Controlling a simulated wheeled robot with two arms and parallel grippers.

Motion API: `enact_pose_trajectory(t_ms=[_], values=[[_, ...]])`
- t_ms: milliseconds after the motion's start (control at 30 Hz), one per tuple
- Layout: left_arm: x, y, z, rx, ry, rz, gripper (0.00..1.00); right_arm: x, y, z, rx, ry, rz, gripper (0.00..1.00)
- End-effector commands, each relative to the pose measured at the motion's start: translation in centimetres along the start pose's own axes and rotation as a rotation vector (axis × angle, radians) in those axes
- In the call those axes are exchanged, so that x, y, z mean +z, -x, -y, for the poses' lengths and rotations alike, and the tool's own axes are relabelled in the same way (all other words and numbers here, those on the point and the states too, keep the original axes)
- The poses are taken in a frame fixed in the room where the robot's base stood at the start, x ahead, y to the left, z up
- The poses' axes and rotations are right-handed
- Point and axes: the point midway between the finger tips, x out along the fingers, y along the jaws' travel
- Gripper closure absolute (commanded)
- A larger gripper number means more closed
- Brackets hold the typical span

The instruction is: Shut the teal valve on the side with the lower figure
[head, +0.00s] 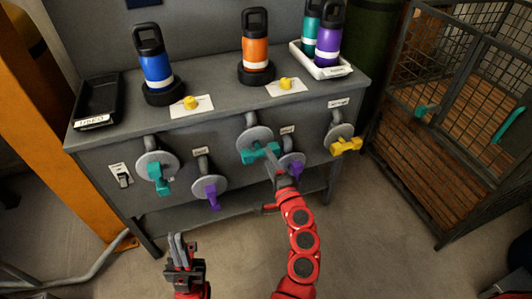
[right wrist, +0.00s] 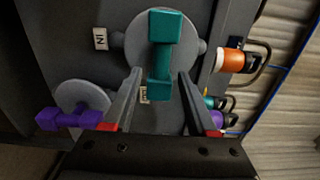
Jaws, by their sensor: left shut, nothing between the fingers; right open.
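One teal valve (head: 155,172) is on the left of the grey bench front. Another teal valve (head: 262,153) is near the middle. Figures on the small labels are too small to read. My right gripper (head: 272,168) is at the middle teal valve. In the right wrist view this teal handle (right wrist: 163,42) lies across a round grey plate (right wrist: 132,45). The open right fingers (right wrist: 158,95) stand on either side of the handle's near end, with a gap visible. My left gripper (head: 178,240) is shut and empty, low in front of the bench, away from the valves.
Purple valves (head: 211,196) (head: 294,169) and a yellow valve (head: 346,147) share the bench front. A switch (head: 121,175) is at its left. Blue (head: 156,70) and orange (head: 255,48) bottles stand on top, beside a white tray (head: 335,70). A wire cage (head: 455,130) stands right.

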Motion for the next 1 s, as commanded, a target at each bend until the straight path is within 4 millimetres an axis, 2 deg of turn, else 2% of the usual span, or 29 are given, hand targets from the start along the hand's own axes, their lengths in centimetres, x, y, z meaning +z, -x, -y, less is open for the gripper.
enact_pose_trajectory(t_ms=[300, 500, 700, 1000], values=[[-0.1, -0.5, 0.0, 0.0, 0.0, 0.0, 1.0, 0.0, 7.9, -0.1, 0.004, 0.001, -0.003, 0.43], [-0.1, -0.5, 0.0, 0.0, 0.0, 0.0, 1.0, 0.0, 11.8, -0.1, 0.004, -0.001, 0.0, 0.43], [-0.1, -0.6, 0.0, 0.0, 0.0, 0.0, 1.0, 0.0, 13.3, -0.1, 0.002, -0.001, 0.0, 0.43], [-0.1, -0.6, 0.0, 0.0, 0.0, 0.0, 1.0, 0.0, 13.4, 0.0, 0.001, 0.0, 0.001, 0.43]])
